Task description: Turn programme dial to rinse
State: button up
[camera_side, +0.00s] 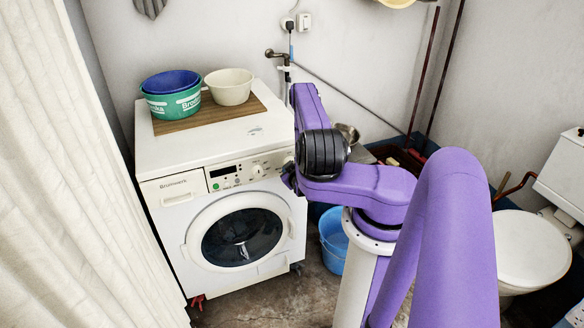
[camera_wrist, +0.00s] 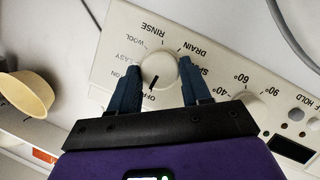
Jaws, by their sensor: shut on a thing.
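The white round programme dial (camera_wrist: 158,69) sits on the washing machine's control panel (camera_wrist: 118,40), seen upside down in the wrist view. Its black pointer mark points down in the picture, towards the partly hidden OFF label. The RINSE label (camera_wrist: 155,27) is at the top, nearly opposite the mark. My gripper (camera_wrist: 160,80) has its blue fingers on either side of the dial, shut on it. In the side view my gripper (camera_side: 288,177) is at the right end of the machine's panel and hides the programme dial.
A smaller temperature dial (camera_wrist: 245,97) sits right beside my right finger in the wrist view. Green and blue tubs (camera_side: 172,104) and a cream bowl (camera_side: 230,86) stand on a board on the washing machine (camera_side: 160,220). A blue bucket (camera_side: 333,240) stands on the floor.

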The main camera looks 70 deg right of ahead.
jog(key=shift+s+d+f+m+t+y, duration=0.2)
jog(key=shift+m+t+y, duration=0.35)
jog(key=shift+m+t, duration=2.4)
jog(key=shift+s+d+f+m+t+y, duration=0.15)
jog(key=shift+m+t+y, duration=0.5)
jog(key=shift+m, duration=4.45)
jog(key=shift+s+d+f+m+t+y, duration=0.1)
jog(key=shift+f+m+t+y, duration=0.3)
jog(key=shift+m+t, duration=2.55)
jog(key=m+g, duration=0.2)
jog(key=shift+r+m, duration=0.1)
jog(key=shift+m, duration=0.2)
jog(key=o, duration=1.1)
jog(key=shift+c, duration=0.2)
